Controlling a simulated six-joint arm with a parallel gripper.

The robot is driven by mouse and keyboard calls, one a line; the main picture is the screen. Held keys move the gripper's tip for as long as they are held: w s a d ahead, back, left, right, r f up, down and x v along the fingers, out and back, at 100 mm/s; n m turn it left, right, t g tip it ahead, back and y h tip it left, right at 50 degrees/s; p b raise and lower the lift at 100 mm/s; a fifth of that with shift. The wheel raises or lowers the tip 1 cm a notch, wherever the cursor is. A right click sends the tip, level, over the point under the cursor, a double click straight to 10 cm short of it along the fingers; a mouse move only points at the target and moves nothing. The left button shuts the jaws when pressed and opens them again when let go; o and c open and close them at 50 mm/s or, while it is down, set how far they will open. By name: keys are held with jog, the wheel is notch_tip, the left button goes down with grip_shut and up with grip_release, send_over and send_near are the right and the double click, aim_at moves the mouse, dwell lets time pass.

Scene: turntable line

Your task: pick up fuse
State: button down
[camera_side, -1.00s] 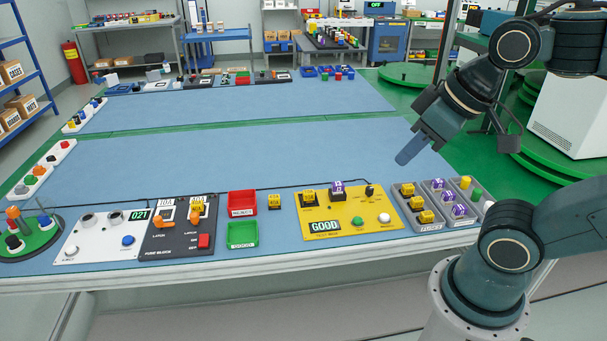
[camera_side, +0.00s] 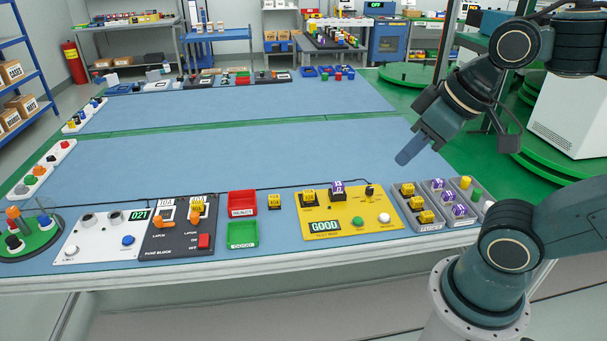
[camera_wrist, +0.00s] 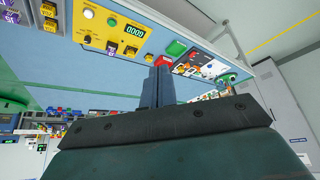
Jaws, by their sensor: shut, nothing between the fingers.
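A yellow fuse (camera_side: 274,201) stands alone on the blue mat, between the bins and the yellow test bench (camera_side: 372,207); it also shows by my fingertips in the wrist view (camera_wrist: 149,58). The bench holds a yellow fuse (camera_side: 308,196) and a purple fuse (camera_side: 337,188). Its display reads GOOD. Several yellow and purple fuses lie in the grey fuse tray (camera_side: 438,227). Another yellow fuse (camera_side: 197,206) sits in the dark fuse block (camera_side: 164,241). My gripper (camera_side: 404,159) is shut and empty, raised above the mat behind the tray; its fingers (camera_wrist: 158,75) touch in the wrist view.
A red reject bin (camera_side: 242,196) and a green good bin (camera_side: 242,247) stand between the fuse block and bench. A white panel (camera_side: 93,249) and a green turntable (camera_side: 47,239) are at the left. The mat (camera_side: 230,150) behind them is largely clear.

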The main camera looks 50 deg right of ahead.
jog(key=c, duration=2.2)
grip_release()
jog(key=c, duration=1)
grip_release()
jog(key=shift+o, duration=0.2)
jog(key=shift+w, duration=0.1)
